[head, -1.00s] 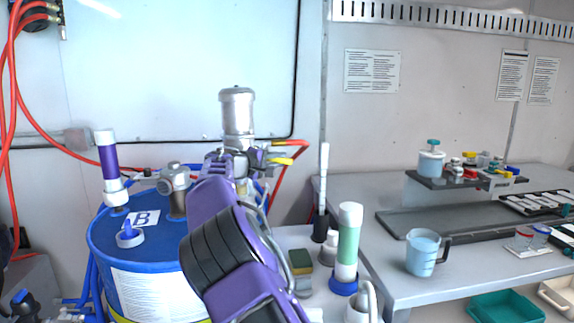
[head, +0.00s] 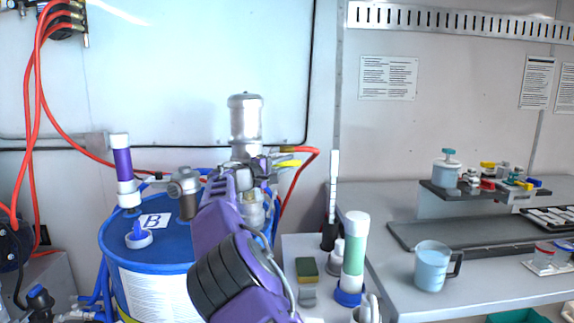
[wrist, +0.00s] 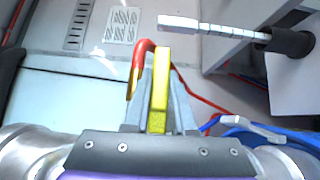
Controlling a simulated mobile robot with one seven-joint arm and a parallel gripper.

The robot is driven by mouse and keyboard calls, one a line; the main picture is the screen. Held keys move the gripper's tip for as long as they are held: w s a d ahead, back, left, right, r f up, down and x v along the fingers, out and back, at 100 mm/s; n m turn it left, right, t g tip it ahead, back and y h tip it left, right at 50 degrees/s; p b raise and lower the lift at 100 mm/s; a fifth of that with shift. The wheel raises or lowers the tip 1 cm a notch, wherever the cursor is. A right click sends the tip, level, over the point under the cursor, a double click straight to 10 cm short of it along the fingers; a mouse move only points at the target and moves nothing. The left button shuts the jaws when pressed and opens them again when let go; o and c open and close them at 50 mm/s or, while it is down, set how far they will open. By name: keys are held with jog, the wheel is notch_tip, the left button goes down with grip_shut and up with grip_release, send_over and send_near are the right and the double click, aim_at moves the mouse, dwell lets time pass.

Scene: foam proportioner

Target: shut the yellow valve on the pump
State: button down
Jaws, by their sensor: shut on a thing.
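The yellow valve handle (head: 290,163) shows at the right side of the pump (head: 246,125), a grey metal cylinder standing above the blue drum (head: 120,252). In the wrist view the yellow handle (wrist: 159,90) is a long bar pointing away between my grey fingers. My gripper (wrist: 160,112) is shut on the handle, with one finger on each side. In the head view my purple arm and gripper (head: 268,164) cover much of the pump's lower part, and the valve body is hidden.
A red hose (head: 297,180) runs close beside the handle. A white stick in a black holder (head: 329,236) and a green-and-white tube (head: 353,255) stand to the right. A jug (head: 432,266) stands on the grey bench (head: 370,205). A purple-and-white tube (head: 123,170) rises from the drum.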

jog(key=c, duration=1)
grip_release()
jog(key=b+v, duration=0.1)
jog(key=v, duration=1.6)
jog(key=shift+s+a, duration=0.1)
jog(key=shift+s, duration=0.05)
